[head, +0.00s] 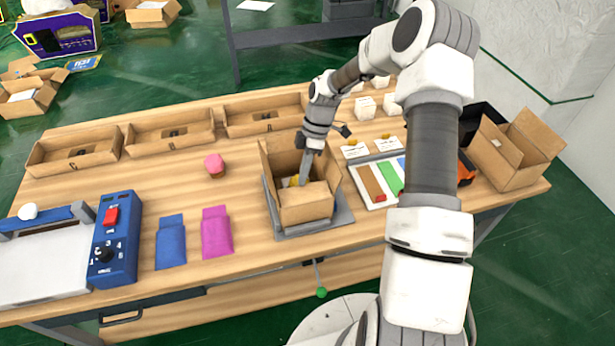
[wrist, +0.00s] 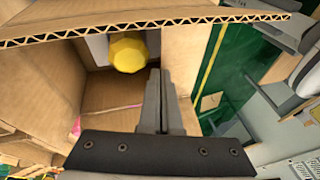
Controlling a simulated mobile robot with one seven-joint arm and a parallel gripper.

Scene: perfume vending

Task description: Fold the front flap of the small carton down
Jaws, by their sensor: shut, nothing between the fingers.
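The small carton (head: 305,211) stands on a grey plate (head: 345,212) near the front middle of the table, with flaps up at its back and sides. A tan panel at its front top lies roughly level; I cannot tell for certain whether it is the front flap. A yellow item (head: 294,181) shows inside, and its faceted yellow top (wrist: 128,52) shows in the wrist view. My gripper (head: 303,183) points down into the carton's opening, shut and empty. In the wrist view the shut fingers (wrist: 162,75) are beside the yellow top, below a corrugated flap edge (wrist: 150,28).
Three shallow cardboard trays (head: 170,130) line the table's back.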

